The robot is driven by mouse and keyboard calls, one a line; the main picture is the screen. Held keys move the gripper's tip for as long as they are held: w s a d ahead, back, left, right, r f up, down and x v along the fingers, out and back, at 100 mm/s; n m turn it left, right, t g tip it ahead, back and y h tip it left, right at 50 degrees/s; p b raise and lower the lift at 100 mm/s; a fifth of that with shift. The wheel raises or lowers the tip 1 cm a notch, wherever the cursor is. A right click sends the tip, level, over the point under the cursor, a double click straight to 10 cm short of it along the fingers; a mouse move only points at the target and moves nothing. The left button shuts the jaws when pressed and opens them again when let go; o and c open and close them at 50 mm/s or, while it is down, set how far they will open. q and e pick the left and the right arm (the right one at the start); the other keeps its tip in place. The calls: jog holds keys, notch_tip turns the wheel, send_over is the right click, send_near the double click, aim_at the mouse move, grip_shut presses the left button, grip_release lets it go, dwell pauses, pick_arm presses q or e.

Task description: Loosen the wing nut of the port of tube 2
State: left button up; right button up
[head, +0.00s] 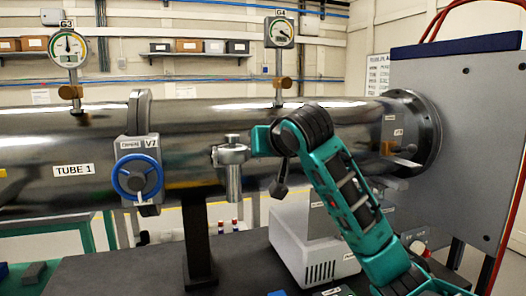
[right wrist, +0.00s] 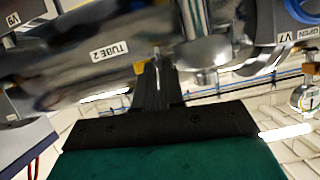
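The long steel tube shows the TUBE 2 label (right wrist: 110,51) in the right wrist view, which appears upside down. The port (head: 232,165) is a short metal cylinder with a wider collar, right of valve V7 in the head view. It also shows beside my fingers in the right wrist view (right wrist: 205,76). I cannot make out the wing nut clearly. My right gripper (right wrist: 157,68) has its dark fingers close together near the port. A thin pale piece shows between the tips; I cannot tell whether they grip it. My left gripper is not in view.
Valve V7 (head: 138,178) with a blue handwheel stands left of the port. Gauges G3 (head: 68,48) and G4 (head: 279,33) rise above the tube. A black support post (head: 198,245) and a white box (head: 300,245) stand below it. A grey cabinet (head: 460,130) is at the right.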

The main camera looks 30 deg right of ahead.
jog(key=o, duration=0.4)
jog(key=shift+f, duration=0.1)
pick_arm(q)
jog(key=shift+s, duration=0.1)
pick_arm(e)
jog(key=shift+f, duration=0.15)
